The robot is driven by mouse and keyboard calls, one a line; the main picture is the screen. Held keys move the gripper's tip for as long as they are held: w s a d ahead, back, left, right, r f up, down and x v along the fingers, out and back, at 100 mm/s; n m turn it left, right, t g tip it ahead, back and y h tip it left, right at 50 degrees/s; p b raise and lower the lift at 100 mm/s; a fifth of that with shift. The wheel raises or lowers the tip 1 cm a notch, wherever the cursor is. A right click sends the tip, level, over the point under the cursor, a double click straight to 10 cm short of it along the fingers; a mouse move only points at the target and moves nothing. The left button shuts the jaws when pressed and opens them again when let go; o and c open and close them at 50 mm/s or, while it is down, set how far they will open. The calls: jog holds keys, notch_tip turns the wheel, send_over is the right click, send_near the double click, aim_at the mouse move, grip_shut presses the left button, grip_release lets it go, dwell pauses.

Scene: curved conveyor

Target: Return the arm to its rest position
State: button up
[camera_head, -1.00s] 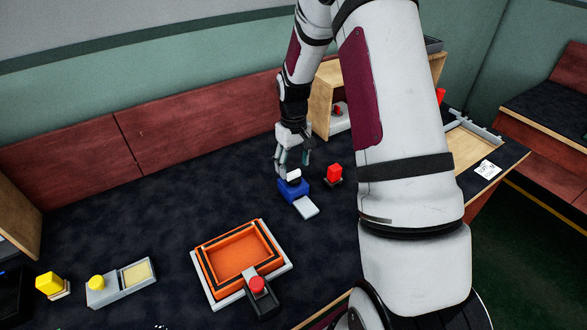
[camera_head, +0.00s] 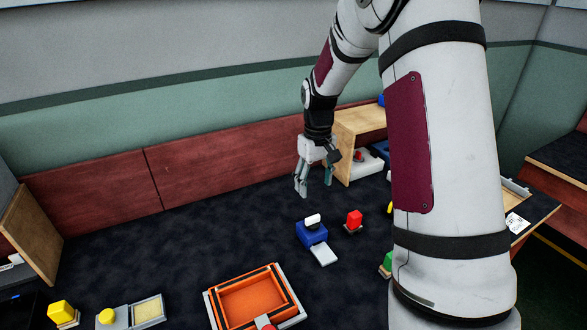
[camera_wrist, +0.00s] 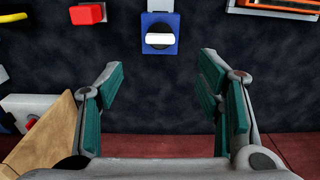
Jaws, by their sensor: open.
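My gripper (camera_head: 314,190) is open and empty in the head view. It hangs above the dark table, behind the blue block with a white knob (camera_head: 312,232). In the wrist view the two fingers of my gripper (camera_wrist: 165,95) stand wide apart with nothing between them. The blue block with its white knob (camera_wrist: 159,37) lies beyond the fingertips there. My arm rises from the gripper and crosses the right part of the head view, hiding some of the table.
An orange tray (camera_head: 252,299) is at the front. Yellow pieces (camera_head: 62,313) stand at the front left. A wooden box (camera_head: 350,143) is close behind my gripper on the right. The table's left middle is clear.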

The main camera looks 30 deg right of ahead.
jog(key=s+a+r+t, duration=0.1)
jog(key=s+a+r, duration=0.35)
jog(key=r, duration=0.25)
jog(key=s+a+r+t, duration=0.1)
jog(key=s+a+r, duration=0.3)
jog(key=s+r, duration=0.3)
jog(key=s+a+r+t, duration=0.1)
jog(key=s+a+r, duration=0.1)
jog(key=s, duration=0.7)
jog(key=s+a+r+t, duration=0.1)
jog(key=s+a+r, duration=0.1)
jog(key=s+a, duration=0.3)
jog(key=s+p, duration=0.1)
jog(key=s, duration=0.2)
jog(key=shift+s, duration=0.4)
jog(key=shift+r, duration=0.15)
